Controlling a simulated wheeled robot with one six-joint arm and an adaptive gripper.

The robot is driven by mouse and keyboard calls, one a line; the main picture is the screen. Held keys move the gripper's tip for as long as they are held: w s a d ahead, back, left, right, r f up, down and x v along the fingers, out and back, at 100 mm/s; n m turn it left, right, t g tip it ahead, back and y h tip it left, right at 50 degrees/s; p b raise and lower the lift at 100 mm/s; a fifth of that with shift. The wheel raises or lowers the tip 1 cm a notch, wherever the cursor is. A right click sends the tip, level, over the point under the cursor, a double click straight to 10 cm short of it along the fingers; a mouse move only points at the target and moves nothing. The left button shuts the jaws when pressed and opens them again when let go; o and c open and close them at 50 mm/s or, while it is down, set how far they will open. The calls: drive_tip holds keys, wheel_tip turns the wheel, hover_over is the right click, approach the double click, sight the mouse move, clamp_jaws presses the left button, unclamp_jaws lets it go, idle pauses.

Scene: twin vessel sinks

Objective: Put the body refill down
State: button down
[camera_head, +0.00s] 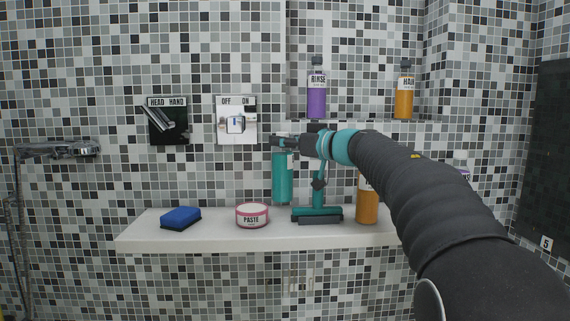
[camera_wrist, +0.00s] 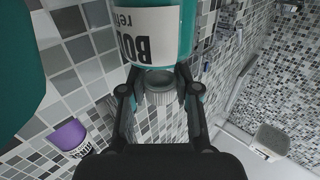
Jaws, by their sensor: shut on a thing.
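The body refill is a teal bottle (camera_head: 283,179) hanging upright from my gripper (camera_head: 285,142) in the head view. Its base appears just above the back edge of the white bench (camera_head: 190,239), so it looks held clear of the surface. In the wrist view the bottle (camera_wrist: 188,30) shows a white label with partly cut-off lettering. My gripper (camera_wrist: 158,92) is shut around the grey ribbed cap and neck there. The bottle's far side is hidden.
On the bench are a blue sponge (camera_head: 181,217), a paste tub (camera_head: 252,215), a teal tool (camera_head: 317,212) close right of the bottle, and an orange bottle (camera_head: 367,206). Purple (camera_head: 316,95) and orange (camera_head: 404,97) bottles stand on the niche shelf. Bench space between sponge and tub is free.

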sight(291, 155)
drive_tip(key=shift+f+b, duration=0.6)
drive_tip(key=shift+f, duration=1.3)
drive_tip(key=c, duration=0.8)
unclamp_jaws()
drive_tip(key=shift+d, duration=0.1)
drive_tip(key=shift+c, duration=0.2)
drive_tip(key=v, duration=1.2)
drive_tip(key=shift+r, duration=0.2)
